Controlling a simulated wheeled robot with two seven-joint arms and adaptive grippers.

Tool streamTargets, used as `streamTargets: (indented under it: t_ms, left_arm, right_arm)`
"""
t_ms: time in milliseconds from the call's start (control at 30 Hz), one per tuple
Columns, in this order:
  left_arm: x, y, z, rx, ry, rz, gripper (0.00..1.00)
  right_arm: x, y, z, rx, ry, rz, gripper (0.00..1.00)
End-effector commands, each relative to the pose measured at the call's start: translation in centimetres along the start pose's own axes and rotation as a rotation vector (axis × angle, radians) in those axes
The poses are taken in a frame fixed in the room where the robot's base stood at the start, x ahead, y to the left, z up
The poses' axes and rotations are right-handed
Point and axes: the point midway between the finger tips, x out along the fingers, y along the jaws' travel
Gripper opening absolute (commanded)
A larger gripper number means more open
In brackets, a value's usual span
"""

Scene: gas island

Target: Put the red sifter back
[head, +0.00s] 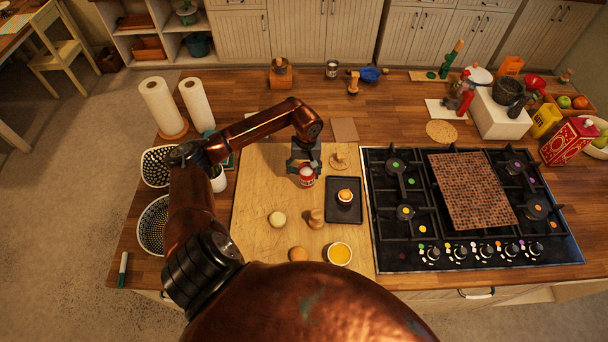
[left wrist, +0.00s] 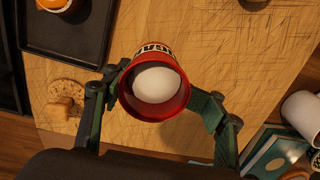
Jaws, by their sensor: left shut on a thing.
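The red sifter (head: 307,176), a small red can with a white band of lettering, is in my left gripper (head: 305,165), over the wooden board left of the dark tray (head: 334,212). In the left wrist view the red sifter (left wrist: 154,112) shows its round end with white inside. The fingers of my left gripper (left wrist: 155,112) are shut on it from both sides. I cannot tell whether it touches the board. My right gripper is not in view.
The dark tray holds a small orange-topped item (head: 345,196). Round wooden pieces, a pale ball (head: 277,219) and a yellow bowl (head: 340,254) lie on the board (head: 255,200). The hob (head: 400,235) is to the right. Paper rolls (head: 160,105) and baskets stand left.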

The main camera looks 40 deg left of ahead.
Motion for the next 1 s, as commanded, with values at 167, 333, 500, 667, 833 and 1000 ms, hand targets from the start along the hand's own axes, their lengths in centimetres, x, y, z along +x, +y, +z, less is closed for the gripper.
streamTargets:
  t_ms: [167,333,500,667,833,1000]
  left_arm:
    - [1.5,0.0,-0.5,0.0,-0.005,0.0,0.24]
    - [3.4,0.1,-0.6,0.0,-0.001,0.001,0.24]
    - [3.9,0.0,-0.7,0.001,0.001,0.0,0.24]
    - [3.9,0.0,-0.7,0.001,0.001,0.0,0.24]
    - [4.2,0.0,-0.7,0.0,0.001,-0.001,0.56]
    - [4.1,0.0,-0.7,0.001,0.001,0.0,0.68]
  right_arm:
    - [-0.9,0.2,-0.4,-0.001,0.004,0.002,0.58]
    - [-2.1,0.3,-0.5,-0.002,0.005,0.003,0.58]
    - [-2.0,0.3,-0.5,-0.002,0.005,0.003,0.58]
    - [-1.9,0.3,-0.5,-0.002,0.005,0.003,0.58]
    - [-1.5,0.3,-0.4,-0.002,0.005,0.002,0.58]
    - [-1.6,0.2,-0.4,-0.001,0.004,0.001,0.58]
